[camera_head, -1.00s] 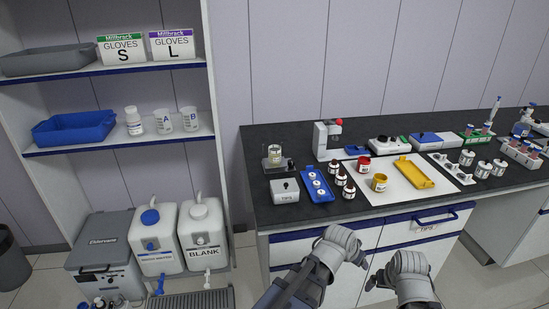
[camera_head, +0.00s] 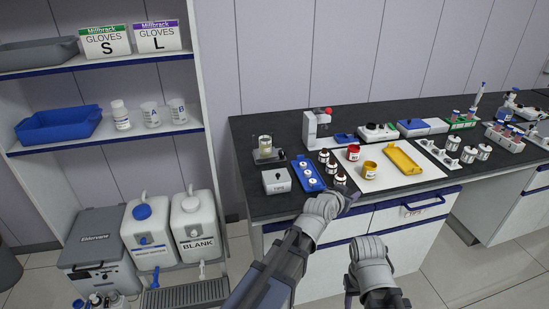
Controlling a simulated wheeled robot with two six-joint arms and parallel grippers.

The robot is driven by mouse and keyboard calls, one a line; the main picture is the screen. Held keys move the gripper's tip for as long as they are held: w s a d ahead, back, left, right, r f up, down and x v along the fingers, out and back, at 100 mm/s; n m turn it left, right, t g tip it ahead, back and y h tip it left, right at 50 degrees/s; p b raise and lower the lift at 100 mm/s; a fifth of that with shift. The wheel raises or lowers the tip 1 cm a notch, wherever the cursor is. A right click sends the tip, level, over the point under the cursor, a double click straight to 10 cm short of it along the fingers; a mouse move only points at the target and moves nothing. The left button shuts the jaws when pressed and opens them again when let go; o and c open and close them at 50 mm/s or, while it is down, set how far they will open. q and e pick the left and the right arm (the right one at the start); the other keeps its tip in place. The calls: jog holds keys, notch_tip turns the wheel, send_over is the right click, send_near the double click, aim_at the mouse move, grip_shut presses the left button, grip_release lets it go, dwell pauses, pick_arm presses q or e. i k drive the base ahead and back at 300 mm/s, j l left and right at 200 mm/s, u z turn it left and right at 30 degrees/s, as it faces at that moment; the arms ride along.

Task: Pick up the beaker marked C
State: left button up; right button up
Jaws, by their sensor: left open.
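A clear beaker (camera_head: 265,144) with a pale label stands upright on a small balance (camera_head: 268,156) at the left end of the dark bench. The letter on its label is too small to read. Two more beakers, marked A (camera_head: 151,115) and B (camera_head: 179,111), stand on the middle shelf at the left. My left gripper (camera_head: 352,197) is open and empty at the bench's front edge, to the right of and nearer than the beaker on the balance. My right gripper (camera_head: 350,287) is low in front of the drawers; its fingers are too unclear to judge.
A white tips box (camera_head: 276,181) and a blue tray (camera_head: 307,174) stand in front of the balance. Small dark bottles (camera_head: 334,167), a red jar (camera_head: 353,152), a yellow jar (camera_head: 370,170) and a yellow tray (camera_head: 403,158) are to the right. A white device (camera_head: 318,129) stands behind.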

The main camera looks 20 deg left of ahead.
aim_at(265, 145)
jog(key=j+u, duration=0.4)
jog(key=i+j+u, duration=0.1)
jog(key=j+u, duration=0.2)
jog(key=u, duration=0.15)
jog(key=i+j+u, duration=0.15)
jog(key=j+u, duration=0.25)
jog(key=i+j+u, duration=0.15)
jog(key=u, duration=0.3)
jog(key=i+j+z, duration=0.2)
jog(key=z, duration=0.15)
jog(key=i+j+z, duration=0.1)
jog(key=z, duration=0.3)
jog(key=i+j+z, duration=0.15)
jog(key=z, duration=0.25)
jog(key=i+j+z, duration=0.1)
jog(key=z, duration=0.35)
jog(key=i+j+z, duration=0.25)
jog(key=j+z, duration=0.25)
jog(key=l, duration=0.1)
